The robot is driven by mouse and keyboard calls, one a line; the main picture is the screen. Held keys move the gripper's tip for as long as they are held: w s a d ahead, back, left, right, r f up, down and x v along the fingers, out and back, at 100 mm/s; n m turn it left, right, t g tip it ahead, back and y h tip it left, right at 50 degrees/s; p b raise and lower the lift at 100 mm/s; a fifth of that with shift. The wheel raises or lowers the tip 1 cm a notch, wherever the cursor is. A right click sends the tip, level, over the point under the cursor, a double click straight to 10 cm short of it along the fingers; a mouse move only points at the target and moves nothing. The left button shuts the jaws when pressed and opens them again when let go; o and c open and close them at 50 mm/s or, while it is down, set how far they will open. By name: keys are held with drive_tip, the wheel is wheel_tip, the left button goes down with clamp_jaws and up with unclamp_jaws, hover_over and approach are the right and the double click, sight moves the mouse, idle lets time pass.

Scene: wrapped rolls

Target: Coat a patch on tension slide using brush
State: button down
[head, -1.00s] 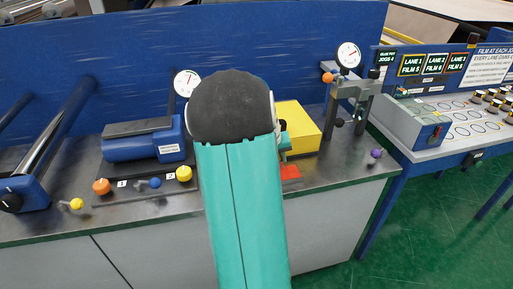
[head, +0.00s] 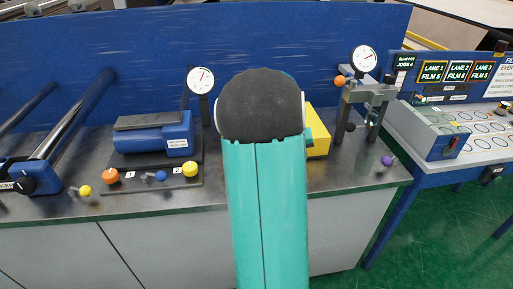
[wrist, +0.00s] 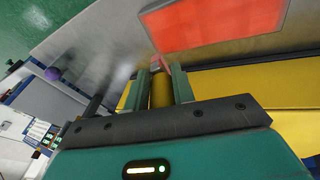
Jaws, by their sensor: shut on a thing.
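In the wrist view my gripper (wrist: 160,88) is shut on a yellow cylindrical handle (wrist: 160,92), which looks like the brush. Its far end, pale and reddish, is small and blurred. It points toward a flat bright red-orange rectangle (wrist: 215,22) on the grey metal bench; I cannot tell whether they touch. In the head view my arm hides the gripper, the brush and the red rectangle. I cannot pick out the tension slide for sure; a blue machine (head: 140,137) with a label sits on a dark base left of my arm.
A yellow box (head: 318,138) stands right behind my arm; its side (wrist: 230,82) runs close by the fingers. Dial gauges (head: 201,80) and a clamp stand (head: 368,98) rise from the bench. Orange (head: 112,176), yellow (head: 190,169) and purple (head: 388,160) knobs line the front. A blue panel (head: 110,50) closes the back.

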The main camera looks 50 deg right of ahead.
drive_tip(key=shift+r, duration=3.2)
